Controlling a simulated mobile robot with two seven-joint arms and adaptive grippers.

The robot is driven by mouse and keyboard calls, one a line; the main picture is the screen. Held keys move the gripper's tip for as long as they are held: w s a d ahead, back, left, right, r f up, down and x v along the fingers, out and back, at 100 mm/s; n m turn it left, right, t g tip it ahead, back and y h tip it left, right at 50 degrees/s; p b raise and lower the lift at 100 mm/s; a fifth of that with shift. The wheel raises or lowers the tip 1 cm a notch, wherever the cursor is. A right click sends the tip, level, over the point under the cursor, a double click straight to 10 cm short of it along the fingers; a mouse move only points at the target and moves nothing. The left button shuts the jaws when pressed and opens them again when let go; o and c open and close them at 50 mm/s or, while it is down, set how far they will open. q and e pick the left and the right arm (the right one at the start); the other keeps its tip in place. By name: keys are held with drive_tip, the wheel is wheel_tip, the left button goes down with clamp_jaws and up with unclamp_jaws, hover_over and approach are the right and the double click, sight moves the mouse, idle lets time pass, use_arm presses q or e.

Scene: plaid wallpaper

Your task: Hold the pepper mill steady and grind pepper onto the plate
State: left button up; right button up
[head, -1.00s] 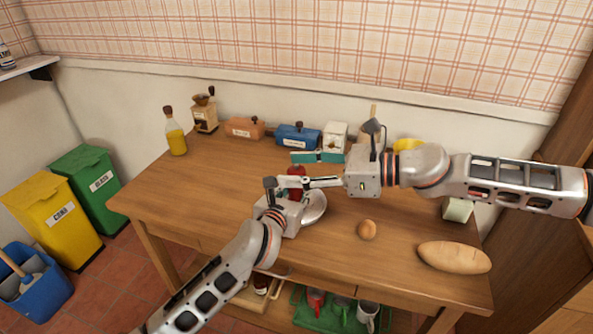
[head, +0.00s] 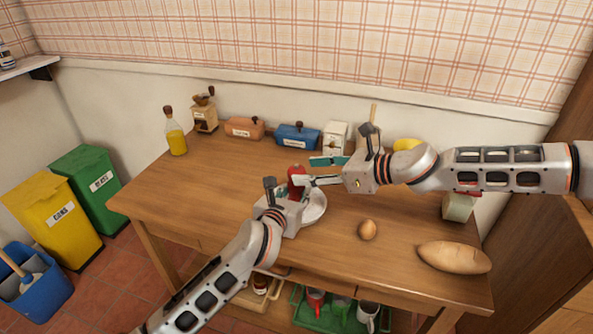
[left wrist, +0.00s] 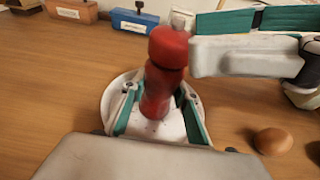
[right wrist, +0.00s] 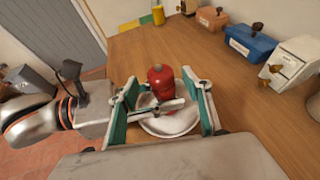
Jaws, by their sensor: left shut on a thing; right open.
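The red pepper mill (head: 296,175) stands roughly upright at the white plate (head: 317,207). In the left wrist view, the mill (left wrist: 165,75) rises over the plate (left wrist: 112,102). My left gripper (left wrist: 158,98) is shut on the mill's lower body. My right gripper (right wrist: 163,88) is open, and the mill's round top (right wrist: 160,74) appears between its spread fingers in the right wrist view. One right finger passes beside the mill's top in the left wrist view; I cannot tell whether it touches. The left gripper hides part of the plate.
A brown egg (head: 367,230) and a bread loaf (head: 454,257) lie at the right of the table. An oil bottle (head: 175,134), a coffee grinder (head: 205,115), an orange box (head: 245,128) and a blue box (head: 298,136) line the back. The table's left side is clear.

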sight(301, 170)
drive_tip(key=shift+x, duration=2.3)
drive_tip(key=c, duration=1.2)
